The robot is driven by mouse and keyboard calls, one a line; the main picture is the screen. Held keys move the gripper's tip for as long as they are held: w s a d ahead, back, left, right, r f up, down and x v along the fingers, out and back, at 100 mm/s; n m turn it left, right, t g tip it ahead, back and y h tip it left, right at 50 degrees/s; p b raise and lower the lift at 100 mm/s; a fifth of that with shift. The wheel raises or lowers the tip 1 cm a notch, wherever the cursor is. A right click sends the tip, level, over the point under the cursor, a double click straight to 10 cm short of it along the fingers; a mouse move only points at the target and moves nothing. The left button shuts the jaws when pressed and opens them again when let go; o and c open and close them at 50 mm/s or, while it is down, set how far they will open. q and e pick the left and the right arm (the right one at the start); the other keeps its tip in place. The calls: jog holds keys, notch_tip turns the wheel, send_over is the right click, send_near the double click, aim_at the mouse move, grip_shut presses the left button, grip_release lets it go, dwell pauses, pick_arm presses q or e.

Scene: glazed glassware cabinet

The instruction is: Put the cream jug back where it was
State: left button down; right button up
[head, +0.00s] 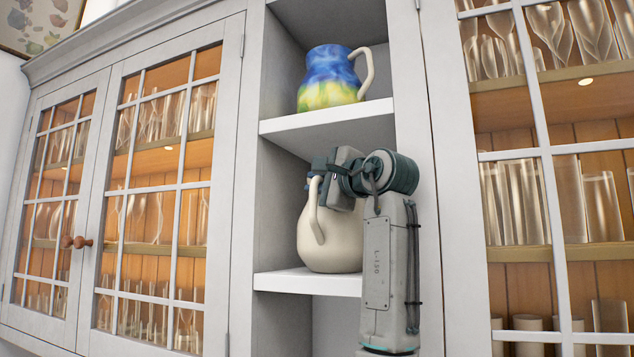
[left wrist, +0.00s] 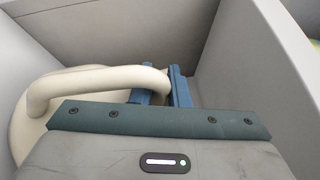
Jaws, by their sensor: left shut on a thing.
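The cream jug (head: 328,240) is upright in the middle open cubby, at its shelf board (head: 308,281); I cannot tell if its base touches the board. My left gripper (head: 317,172) reaches in from the front and is shut on the top of the jug's handle (head: 318,208). My arm hides the jug's upper right side. In the left wrist view, the cream handle (left wrist: 95,83) runs between the blue finger pads of the left gripper (left wrist: 162,88), with part of the jug's body at the left. My right gripper is not in view.
A blue and yellow jug (head: 328,80) stands on the shelf above (head: 327,122). Grey cubby walls are close on both sides of the gripper. Closed glazed doors with glassware flank the cubbies, at left (head: 158,210) and right (head: 550,150).

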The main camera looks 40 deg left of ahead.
pick_arm(q)
jog(key=c, duration=1.4)
grip_release()
jog(key=shift+s+d, duration=0.1)
jog(key=b+v, duration=0.5)
jog(key=v, duration=0.7)
jog(key=shift+r, duration=0.15)
